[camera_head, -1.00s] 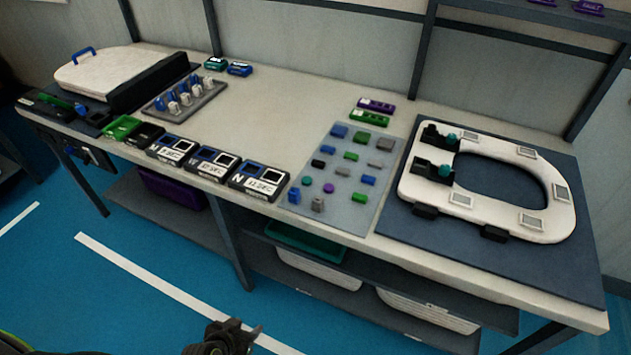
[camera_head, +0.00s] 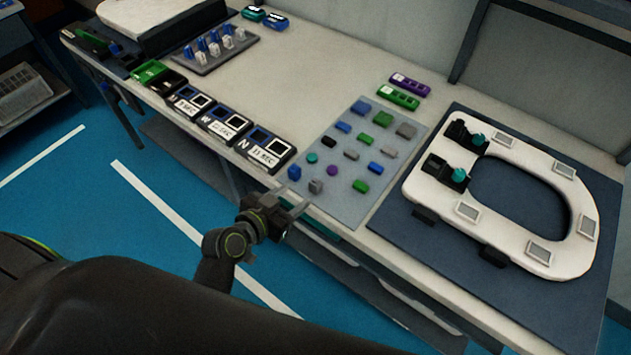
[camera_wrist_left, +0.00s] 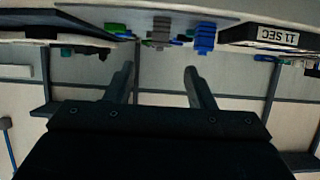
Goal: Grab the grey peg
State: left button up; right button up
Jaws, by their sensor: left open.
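A grey peg (camera_head: 316,186) stands near the front edge of the light grey board (camera_head: 345,206), just right of a blue peg (camera_head: 294,172). It also shows in the left wrist view (camera_wrist_left: 160,32), where the picture appears upside down, beside the blue peg (camera_wrist_left: 204,38). Other grey pieces (camera_head: 406,131) lie farther back on the board. My left gripper (camera_head: 292,204) is open and empty at the table's front edge, close to the grey peg but apart from it. Its two fingers (camera_wrist_left: 158,72) are spread in the left wrist view. My right gripper is not in view.
Timer boxes (camera_head: 265,152) stand left of the board along the front edge. A white toilet seat (camera_head: 575,225) lies on a dark mat (camera_head: 400,225) at the right. Green and purple blocks (camera_head: 400,97) lie behind the board. The table middle (camera_head: 310,85) is clear.

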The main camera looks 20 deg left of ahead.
aim_at(314, 181)
pick_arm(q)
jog(key=p+x, duration=0.1)
jog(key=x, duration=0.4)
jog(key=shift+w+d, duration=0.1)
jog(key=shift+w, duration=0.1)
jog(key=shift+w+d+f, duration=0.2)
jog(key=shift+w+f, duration=0.1)
jog(key=shift+w, duration=0.2)
jog(key=shift+p+x, duration=0.75)
jog(key=shift+x, duration=1.5)
jog(key=shift+w+d, duration=0.15)
jog(key=shift+w, duration=0.3)
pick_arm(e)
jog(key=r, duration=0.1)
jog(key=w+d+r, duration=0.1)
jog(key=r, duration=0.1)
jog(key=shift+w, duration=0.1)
pick_arm(q)
jog(key=c, duration=1.1)
jog(key=shift+o, duration=0.2)
